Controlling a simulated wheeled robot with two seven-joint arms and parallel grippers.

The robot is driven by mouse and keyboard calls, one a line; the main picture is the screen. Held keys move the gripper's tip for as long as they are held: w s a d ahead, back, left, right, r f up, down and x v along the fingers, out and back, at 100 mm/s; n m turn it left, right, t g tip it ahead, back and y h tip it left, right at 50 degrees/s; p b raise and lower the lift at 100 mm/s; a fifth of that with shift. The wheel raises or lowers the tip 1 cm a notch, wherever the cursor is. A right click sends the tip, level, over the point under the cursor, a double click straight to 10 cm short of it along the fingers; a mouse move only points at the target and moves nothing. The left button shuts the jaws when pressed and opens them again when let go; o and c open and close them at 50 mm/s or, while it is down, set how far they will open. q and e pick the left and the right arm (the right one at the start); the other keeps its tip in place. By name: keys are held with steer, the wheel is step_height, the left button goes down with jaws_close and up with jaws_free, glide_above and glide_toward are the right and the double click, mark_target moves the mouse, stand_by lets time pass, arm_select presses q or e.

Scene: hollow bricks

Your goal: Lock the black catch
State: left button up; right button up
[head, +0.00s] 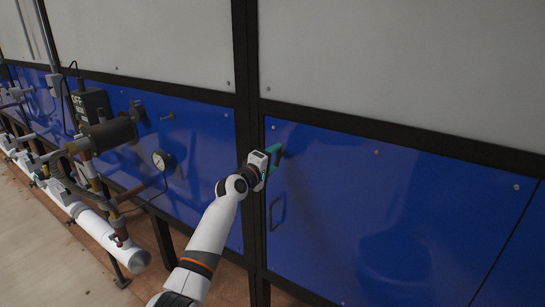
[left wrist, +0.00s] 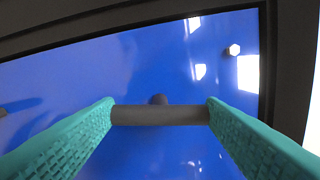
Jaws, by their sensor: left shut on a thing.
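The black catch (left wrist: 160,116) is a dark bar on the blue door panel (head: 350,220). In the left wrist view it lies level across the picture, with a round dark knob or pivot behind its middle. My left gripper (head: 273,158) is at the upper left corner of the door in the head view. Its green fingers are shut on the two ends of the catch. In the head view the gripper and fingers mostly hide the catch. My right gripper is not in view.
A dark loop handle (head: 275,213) sits on the door below my gripper. A black frame post (head: 250,120) runs up just left of the door. Pipes with a gauge (head: 160,160) and a dark cylinder (head: 112,133) stand farther left. The door's face to the right is clear.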

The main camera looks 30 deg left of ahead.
arm_select(q)
steer(key=shift+n, duration=0.7)
steer(key=shift+p, duration=0.3)
steer(key=o, duration=1.4)
steer(key=shift+f, duration=0.1)
steer(key=s, duration=0.4)
steer(key=s+b, duration=0.1)
steer(key=s, duration=0.3)
steer(key=s+a, duration=0.1)
steer(key=s, duration=0.3)
steer(key=shift+b, duration=0.4)
